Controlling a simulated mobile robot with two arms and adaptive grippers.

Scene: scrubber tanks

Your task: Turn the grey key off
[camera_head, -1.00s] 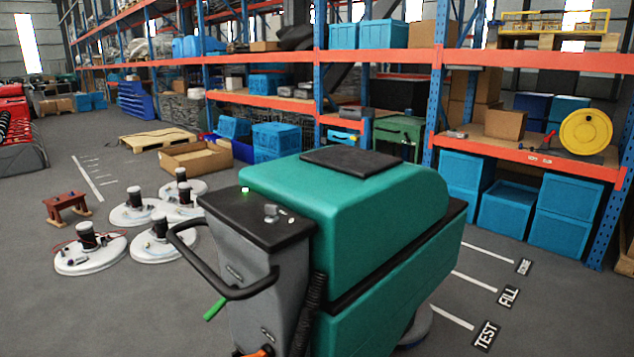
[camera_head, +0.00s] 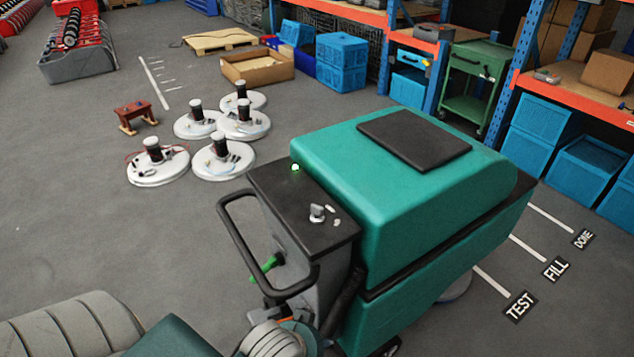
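The grey key (camera_head: 317,213) stands on the black top panel (camera_head: 287,200) of the teal scrubber (camera_head: 400,190). Small light-coloured parts sit beside it on the panel. A small green light (camera_head: 295,168) glows near the panel's far left corner. My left arm comes in along the bottom left. My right gripper is not in view.
Several round white brush units (camera_head: 222,160) lie on the floor beyond. Shelves with blue crates (camera_head: 540,120) stand at right. The left floor is mostly clear.

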